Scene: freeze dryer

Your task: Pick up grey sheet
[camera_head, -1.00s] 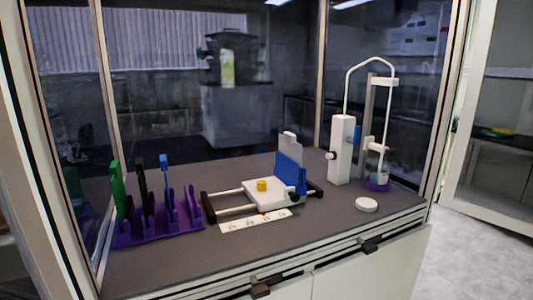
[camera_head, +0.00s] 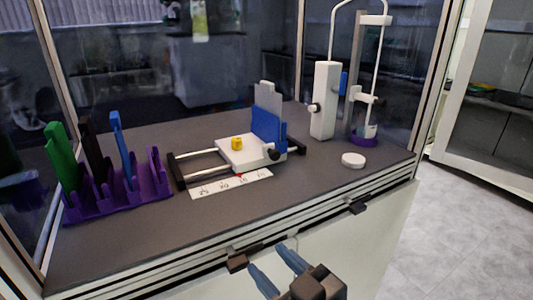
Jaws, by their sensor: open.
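A thin grey sheet (camera_head: 269,99) stands upright in the white-and-blue sliding device (camera_head: 240,151) in the middle of the bench. Its lower part is hidden by the device's blue upright plate (camera_head: 268,127). A small white piece shows at the sheet's top edge. My gripper (camera_head: 267,258) is at the bottom of the view, in front of the cabinet's front edge and well apart from the sheet. Its two blue-grey fingers are spread, with nothing visible between them.
A purple rack (camera_head: 118,196) with green, black and blue upright pieces stands at the left. A white column apparatus (camera_head: 325,100) stands at the back right, with a white round disc (camera_head: 353,160) before it. Cabinet posts and the front rail (camera_head: 190,268) frame the bench.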

